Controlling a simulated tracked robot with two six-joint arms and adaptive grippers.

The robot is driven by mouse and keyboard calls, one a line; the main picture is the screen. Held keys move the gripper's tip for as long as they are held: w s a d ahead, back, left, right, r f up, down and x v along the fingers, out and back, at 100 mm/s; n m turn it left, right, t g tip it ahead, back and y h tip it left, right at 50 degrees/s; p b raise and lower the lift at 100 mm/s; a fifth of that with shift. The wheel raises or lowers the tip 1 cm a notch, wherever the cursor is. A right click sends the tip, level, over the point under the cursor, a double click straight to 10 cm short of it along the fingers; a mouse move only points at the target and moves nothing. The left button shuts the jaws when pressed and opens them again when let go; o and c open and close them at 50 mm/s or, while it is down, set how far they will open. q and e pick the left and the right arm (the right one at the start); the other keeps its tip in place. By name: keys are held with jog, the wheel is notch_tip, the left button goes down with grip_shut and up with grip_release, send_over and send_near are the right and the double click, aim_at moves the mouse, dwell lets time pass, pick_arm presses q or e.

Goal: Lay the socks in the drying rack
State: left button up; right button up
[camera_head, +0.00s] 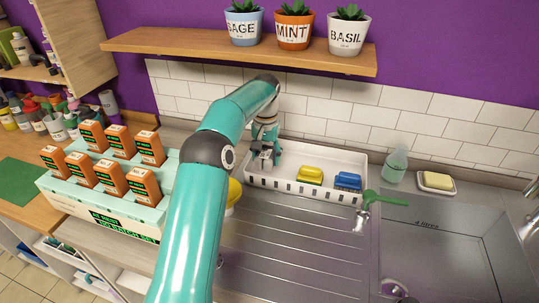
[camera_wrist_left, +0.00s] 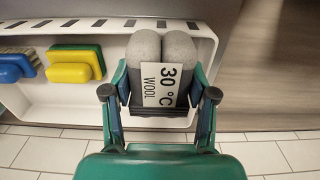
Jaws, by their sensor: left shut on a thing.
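My left gripper (camera_head: 266,158) is shut on a grey pair of socks (camera_wrist_left: 178,58). It also shows in the left wrist view (camera_wrist_left: 162,95), with its fingers on either side of the socks. The socks carry a white label reading "30 °C WOOL". In the head view the gripper is at the left end of the white drying rack (camera_head: 285,187), which also shows in the wrist view (camera_wrist_left: 60,106). The socks are over or in that end of the rack; I cannot tell whether they touch its floor. My right gripper is not in view.
A yellow brush or sponge (camera_head: 309,174) and a blue one (camera_head: 347,180) lie in the rack. A plant shelf (camera_head: 240,48) overhangs behind. Orange boxes (camera_head: 145,185) stand left.

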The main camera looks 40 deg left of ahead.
pick_arm(q)
jog(key=w+p, duration=0.1)
jog(key=p, duration=0.1)
jog(key=w+a+p, duration=0.1)
jog(key=p, duration=0.1)
jog(key=shift+w+a+r, duration=0.1)
jog(key=shift+a+r, duration=0.05)
jog(key=shift+r, duration=0.15)
notch_tip(320, 180, down, 2)
jog(key=shift+f+b, duration=0.1)
jog(key=shift+b, duration=0.4)
jog(key=shift+f, duration=0.85)
notch_tip(320, 180, down, 3)
jog(key=shift+r+b, duration=0.1)
jog(key=shift+b, duration=0.95)
jog(key=shift+f+b, duration=0.45)
jog(key=shift+f, duration=0.15)
jog(key=shift+r, duration=0.1)
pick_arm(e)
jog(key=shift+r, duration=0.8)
